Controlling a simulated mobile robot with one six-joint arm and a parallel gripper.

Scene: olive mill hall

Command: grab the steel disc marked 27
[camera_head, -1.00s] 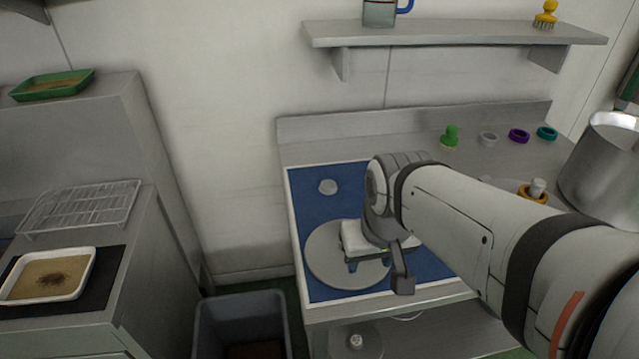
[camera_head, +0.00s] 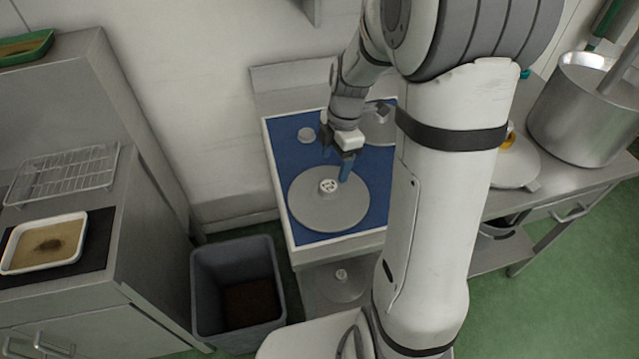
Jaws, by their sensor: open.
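A round steel disc (camera_head: 312,210) with a small raised hub (camera_head: 328,186) lies flat on the blue mat (camera_head: 283,158) on the bench. The hub top has a dark mark that is too small to read for certain as 27. My gripper (camera_head: 337,163) is open and empty, fingers pointing down, just behind and above the hub. I cannot tell its exact height. Another disc (camera_head: 378,128) lies farther back, partly hidden by my arm. A further disc (camera_head: 336,287) with a knob lies on the lower shelf. One more disc (camera_head: 520,172) is on the right counter.
A grey bin (camera_head: 237,290) stands on the floor left of the bench. A large steel pot (camera_head: 585,115) stands at right. A wire rack (camera_head: 66,174) and white tray (camera_head: 45,243) are on the left cabinet.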

